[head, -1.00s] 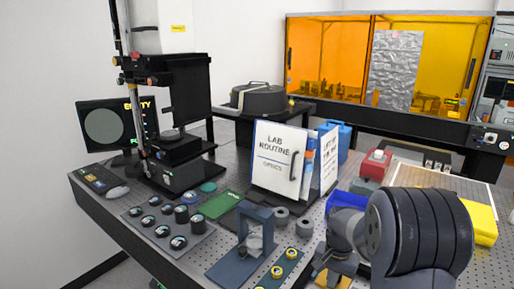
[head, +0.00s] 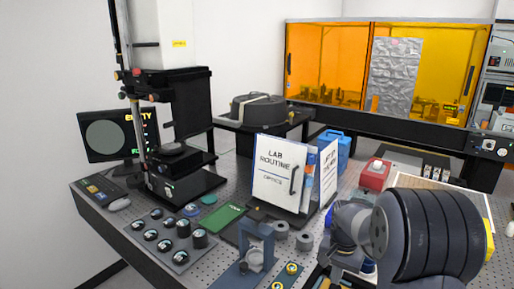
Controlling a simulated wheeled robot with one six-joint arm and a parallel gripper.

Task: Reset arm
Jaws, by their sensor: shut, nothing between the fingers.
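My arm is at the lower right in the head view, with a large dark ribbed link and a paler wrist section bending down over the bench. The fingers of my gripper cannot be made out; the arm's end runs down toward the bottom edge of the picture. Nothing is seen held. The perforated bench (head: 222,262) lies under and to the left of the arm. A small blue-grey stand (head: 257,250) is left of the arm's end, apart from it.
Close to the arm are grey rings (head: 304,241), a yellow-topped ring (head: 292,268) and the white lab routine binder (head: 280,172). A tray of round optics (head: 160,240), a green board (head: 225,218) and the tall instrument (head: 180,120) stand left. A red box (head: 375,174) is behind the arm.

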